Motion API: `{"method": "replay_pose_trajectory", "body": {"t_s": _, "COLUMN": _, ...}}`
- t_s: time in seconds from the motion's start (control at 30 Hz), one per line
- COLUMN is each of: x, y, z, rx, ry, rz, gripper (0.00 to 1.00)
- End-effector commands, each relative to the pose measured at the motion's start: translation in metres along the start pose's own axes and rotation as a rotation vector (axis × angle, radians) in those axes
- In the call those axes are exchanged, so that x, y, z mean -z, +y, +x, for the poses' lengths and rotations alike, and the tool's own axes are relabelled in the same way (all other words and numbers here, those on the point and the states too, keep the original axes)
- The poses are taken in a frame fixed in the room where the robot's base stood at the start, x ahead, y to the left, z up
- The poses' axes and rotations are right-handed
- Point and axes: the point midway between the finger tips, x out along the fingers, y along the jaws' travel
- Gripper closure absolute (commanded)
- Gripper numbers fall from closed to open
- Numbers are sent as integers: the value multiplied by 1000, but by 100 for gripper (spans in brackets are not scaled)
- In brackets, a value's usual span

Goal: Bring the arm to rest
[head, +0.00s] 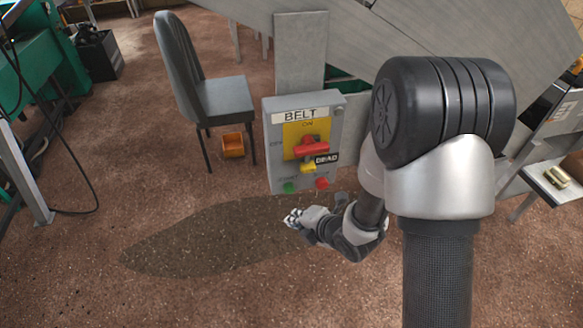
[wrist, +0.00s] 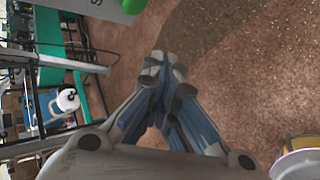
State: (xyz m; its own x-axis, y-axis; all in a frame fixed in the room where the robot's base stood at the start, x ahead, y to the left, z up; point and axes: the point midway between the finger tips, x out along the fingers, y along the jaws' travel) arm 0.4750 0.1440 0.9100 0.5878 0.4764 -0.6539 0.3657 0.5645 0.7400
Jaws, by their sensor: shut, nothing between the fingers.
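My gripper (head: 292,218) is in the middle of the head view, in front of and below the grey BELT control box (head: 272,160). It points left and its fingers are together with nothing between them. In the wrist view my gripper (wrist: 163,62) also shows shut, its fingertips meeting over the brown floor. The box carries a red handle (head: 311,149) on a yellow plate, a black tag reading DEAD (head: 326,159), a green button (head: 290,187) and a red button (head: 322,183). The green button also shows at the top of the wrist view (wrist: 133,5).
A dark chair (head: 222,98) stands left of the box, with an orange bin (head: 233,145) beneath it. A grey sloping structure (head: 460,28) stands behind. Green machinery (head: 35,45) is at the far left. The floor (head: 70,265) at the front left is clear apart from a dark patch (head: 190,245).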

Motion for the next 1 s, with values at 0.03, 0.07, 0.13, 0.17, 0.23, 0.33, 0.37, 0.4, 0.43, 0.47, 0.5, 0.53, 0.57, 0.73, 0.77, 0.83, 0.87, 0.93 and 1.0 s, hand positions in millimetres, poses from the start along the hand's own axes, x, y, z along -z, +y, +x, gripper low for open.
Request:
{"method": "replay_pose_trajectory", "body": {"t_s": 0.03, "x": 0, "y": 0, "z": 0, "rx": 0, "ry": 0, "rz": 0, "gripper": 100}}
{"method": "replay_pose_trajectory", "body": {"t_s": 0.07, "x": 0, "y": 0, "z": 0, "rx": 0, "ry": 0, "rz": 0, "gripper": 100}}
{"method": "replay_pose_trajectory", "body": {"t_s": 0.13, "x": 0, "y": 0, "z": 0, "rx": 0, "ry": -1, "rz": 1, "gripper": 100}}
{"method": "replay_pose_trajectory", "body": {"t_s": 0.17, "x": -1, "y": 1, "z": -1, "rx": 1, "ry": -3, "rz": 3, "gripper": 100}}
{"method": "replay_pose_trajectory", "body": {"t_s": 0.23, "x": -6, "y": 3, "z": -5, "rx": 11, "ry": -17, "rz": 24, "gripper": 100}}
{"method": "replay_pose_trajectory", "body": {"t_s": 0.33, "x": -25, "y": 11, "z": -21, "rx": 46, "ry": -72, "rz": 115, "gripper": 100}}
{"method": "replay_pose_trajectory", "body": {"t_s": 0.37, "x": -33, "y": 14, "z": -29, "rx": 61, "ry": -97, "rz": 159, "gripper": 100}}
{"method": "replay_pose_trajectory", "body": {"t_s": 0.4, "x": -44, "y": 18, "z": -42, "rx": 82, "ry": -135, "rz": 228, "gripper": 100}}
{"method": "replay_pose_trajectory", "body": {"t_s": 0.43, "x": -52, "y": 20, "z": -52, "rx": 98, "ry": -167, "rz": 287, "gripper": 100}}
{"method": "replay_pose_trajectory", "body": {"t_s": 0.47, "x": -60, "y": 23, "z": -65, "rx": 112, "ry": -202, "rz": 353, "gripper": 100}}
{"method": "replay_pose_trajectory", "body": {"t_s": 0.5, "x": -69, "y": 25, "z": -82, "rx": 129, "ry": -248, "rz": 446, "gripper": 100}}
{"method": "replay_pose_trajectory", "body": {"t_s": 0.53, "x": -75, "y": 26, "z": -95, "rx": 141, "ry": -282, "rz": 517, "gripper": 100}}
{"method": "replay_pose_trajectory", "body": {"t_s": 0.57, "x": -79, "y": 28, "z": -109, "rx": 149, "ry": -315, "rz": 591, "gripper": 100}}
{"method": "replay_pose_trajectory", "body": {"t_s": 0.73, "x": -88, "y": 31, "z": -188, "rx": 160, "ry": -489, "rz": 1027, "gripper": 100}}
{"method": "replay_pose_trajectory", "body": {"t_s": 0.77, "x": -86, "y": 31, "z": -202, "rx": 158, "ry": -516, "rz": 1106, "gripper": 100}}
{"method": "replay_pose_trajectory", "body": {"t_s": 0.83, "x": -78, "y": 30, "z": -234, "rx": 146, "ry": -573, "rz": 1296, "gripper": 100}}
{"method": "replay_pose_trajectory", "body": {"t_s": 0.87, "x": -73, "y": 29, "z": -247, "rx": 141, "ry": -595, "rz": 1377, "gripper": 100}}
{"method": "replay_pose_trajectory", "body": {"t_s": 0.93, "x": -58, "y": 27, "z": -277, "rx": 123, "ry": -639, "rz": 1567, "gripper": 100}}
{"method": "replay_pose_trajectory", "body": {"t_s": 1.0, "x": -40, "y": 24, "z": -303, "rx": 108, "ry": -672, "rz": 1748, "gripper": 100}}
